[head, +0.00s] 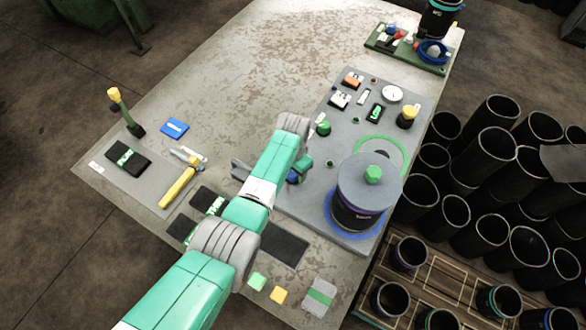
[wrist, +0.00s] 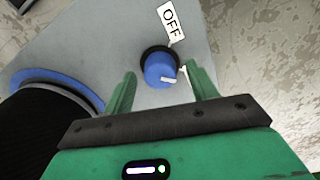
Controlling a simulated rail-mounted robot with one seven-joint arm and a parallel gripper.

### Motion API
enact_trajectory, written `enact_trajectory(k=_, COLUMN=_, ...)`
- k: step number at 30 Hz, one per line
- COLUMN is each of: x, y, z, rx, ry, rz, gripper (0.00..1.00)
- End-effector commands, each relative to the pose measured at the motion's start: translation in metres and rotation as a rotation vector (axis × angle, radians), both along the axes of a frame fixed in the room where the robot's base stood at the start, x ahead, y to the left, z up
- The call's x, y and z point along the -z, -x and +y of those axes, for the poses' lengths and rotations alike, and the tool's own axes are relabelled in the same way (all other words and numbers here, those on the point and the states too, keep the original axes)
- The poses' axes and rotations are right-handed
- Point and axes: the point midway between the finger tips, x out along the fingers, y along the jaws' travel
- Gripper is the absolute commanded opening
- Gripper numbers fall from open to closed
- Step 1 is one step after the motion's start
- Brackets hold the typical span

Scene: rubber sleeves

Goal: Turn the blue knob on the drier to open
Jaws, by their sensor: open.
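The blue knob (wrist: 158,69) has a white pointer mark and sits on the grey panel of the drier (wrist: 105,45). A white label reading OFF (wrist: 171,20) stands just beyond it in the wrist view. The pointer is aimed to the right in that view, away from the label. My gripper (wrist: 162,76) is open, with one green finger on each side of the knob; I cannot tell whether either touches it. In the head view the knob (head: 292,177) is mostly hidden by my arm and gripper (head: 299,168).
A dark cylinder (head: 356,213) with a grey lid and green top stands on the panel in a blue ring. Other controls, including a yellow-topped knob (head: 407,116), lie farther back. Tools lie on a mat (head: 140,182) to the left. Black sleeves (head: 490,185) crowd the right.

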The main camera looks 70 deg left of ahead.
Motion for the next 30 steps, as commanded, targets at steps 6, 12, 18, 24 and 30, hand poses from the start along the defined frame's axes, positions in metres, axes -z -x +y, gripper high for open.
enact_trajectory(k=6, x=-0.021, y=0.0, z=0.0, rx=0.0, ry=-0.002, rz=-0.001, gripper=0.58)
enact_trajectory(k=12, x=-0.061, y=0.0, z=0.0, rx=0.0, ry=-0.002, rz=-0.001, gripper=0.58)
enact_trajectory(k=18, x=-0.078, y=0.0, z=0.0, rx=0.0, ry=0.001, rz=0.0, gripper=0.58)
enact_trajectory(k=24, x=-0.078, y=0.0, z=0.0, rx=0.0, ry=0.0, rz=0.0, gripper=0.58)
enact_trajectory(k=30, x=-0.078, y=0.0, z=0.0, rx=0.0, ry=0.0, rz=0.0, gripper=0.58)
